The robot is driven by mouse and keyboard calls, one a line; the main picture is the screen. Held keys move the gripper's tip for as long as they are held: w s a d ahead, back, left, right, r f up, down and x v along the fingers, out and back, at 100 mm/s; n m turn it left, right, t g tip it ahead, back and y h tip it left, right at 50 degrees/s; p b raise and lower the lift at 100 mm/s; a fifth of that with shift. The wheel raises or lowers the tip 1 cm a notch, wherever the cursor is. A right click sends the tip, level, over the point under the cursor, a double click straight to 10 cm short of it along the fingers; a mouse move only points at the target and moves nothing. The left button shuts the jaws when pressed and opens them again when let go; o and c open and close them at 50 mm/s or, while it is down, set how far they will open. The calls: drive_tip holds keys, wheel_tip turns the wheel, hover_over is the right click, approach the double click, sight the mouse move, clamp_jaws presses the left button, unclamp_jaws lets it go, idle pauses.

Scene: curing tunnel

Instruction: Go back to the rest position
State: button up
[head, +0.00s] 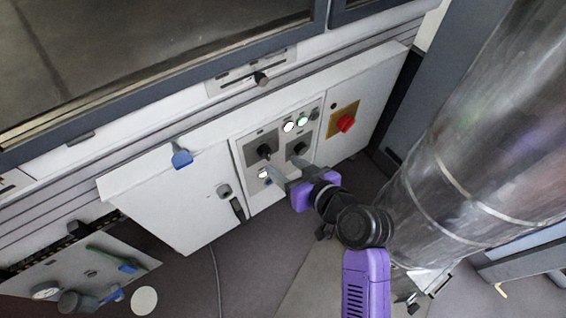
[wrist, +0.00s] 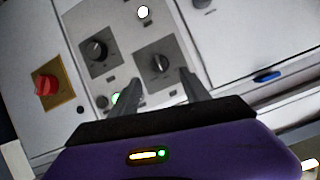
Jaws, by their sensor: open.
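My gripper (head: 283,172) is in front of the control panel (head: 240,150) of the white cabinet in the head view. Its fingers are apart with nothing held between them. In the wrist view my gripper (wrist: 158,92) points at the panel, and a black rotary knob (wrist: 159,63) shows between and beyond the fingertips. I cannot tell whether the fingers touch the panel. My purple and black arm reaches in from the lower right of the head view.
The panel has another black knob (wrist: 96,49), lit buttons (head: 302,121) and a red switch on a yellow plate (head: 346,123). A large metal duct (head: 470,130) stands close on the right. A panel with gauges and a blue-handled valve (head: 128,267) is at lower left. Grey floor lies below.

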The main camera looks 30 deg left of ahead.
idle(0.4)
drive_tip(key=w+d+r+m+t, duration=0.4)
drive_tip(key=w+d+r+t, duration=0.1)
drive_tip(key=r+t, duration=0.1)
drive_tip(key=s+d+r+m+t+h+p, duration=0.1)
drive_tip(key=s+d+m+t+h, duration=0.2)
drive_tip(key=d, duration=0.5)
drive_tip(key=s+d+r+m+t+h+p, duration=0.15)
drive_tip(key=s+d, duration=0.25)
drive_tip(key=d, duration=0.4)
drive_tip(key=s+d+r+m+h+p, duration=0.1)
drive_tip(key=s+d+r+h+p, duration=0.2)
drive_tip(key=s+d, duration=0.6)
drive_tip(key=s+d+r+m+h+p, duration=0.2)
drive_tip(key=s+d, duration=0.8)
drive_tip(key=s, duration=0.7)
wheel_tip(320, 180, up, 3)
drive_tip(key=h+p, duration=0.1)
drive_tip(key=h, duration=0.1)
drive_tip(key=shift+d+f+h, duration=0.15)
drive_tip(key=shift+d+h, duration=0.05)
drive_tip(key=shift+h, duration=0.15)
